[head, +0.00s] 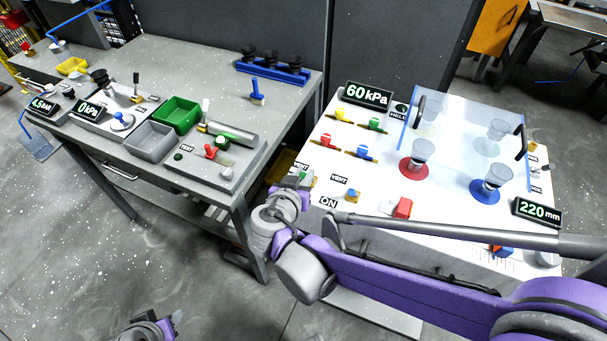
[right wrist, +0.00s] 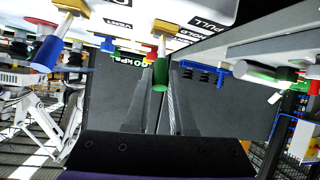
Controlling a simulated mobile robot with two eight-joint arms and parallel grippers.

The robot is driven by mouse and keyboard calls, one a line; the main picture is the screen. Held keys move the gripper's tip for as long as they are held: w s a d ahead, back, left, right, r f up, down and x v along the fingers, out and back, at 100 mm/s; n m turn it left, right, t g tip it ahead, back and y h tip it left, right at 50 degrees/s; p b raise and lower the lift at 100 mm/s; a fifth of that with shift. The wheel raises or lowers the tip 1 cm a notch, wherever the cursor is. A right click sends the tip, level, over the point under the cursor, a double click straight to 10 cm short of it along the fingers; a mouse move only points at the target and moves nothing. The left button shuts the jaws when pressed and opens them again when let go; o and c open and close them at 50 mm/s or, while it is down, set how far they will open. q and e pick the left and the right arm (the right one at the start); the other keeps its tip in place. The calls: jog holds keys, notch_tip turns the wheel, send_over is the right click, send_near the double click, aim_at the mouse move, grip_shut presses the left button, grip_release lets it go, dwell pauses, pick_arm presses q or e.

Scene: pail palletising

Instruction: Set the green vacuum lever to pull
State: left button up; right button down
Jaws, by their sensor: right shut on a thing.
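The green vacuum lever (right wrist: 161,82) shows in the right wrist view as a green grip on a metal rod, reaching from a brass-coloured base at the white panel. My right gripper (right wrist: 160,98) is shut on the green grip, one dark finger on each side. In the head view, my right gripper (head: 302,183) is at the left edge of the white table (head: 350,222) and largely hides the lever. My left gripper (head: 172,322) is only partly in view at the bottom.
A blue-gripped lever (head: 352,195) stands close to the right gripper, beside a VENT label. A 60 kPa display (head: 367,93) stands at the back. A clear guard (head: 465,125) covers the suction cups. The grey bench (head: 215,80) lies left across a gap.

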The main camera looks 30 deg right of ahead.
jog(key=shift+f, duration=0.1)
jog(key=c, duration=0.8)
grip_release()
jog(key=shift+o, duration=0.2)
jog(key=p+v, duration=0.1)
jog(key=v, duration=1)
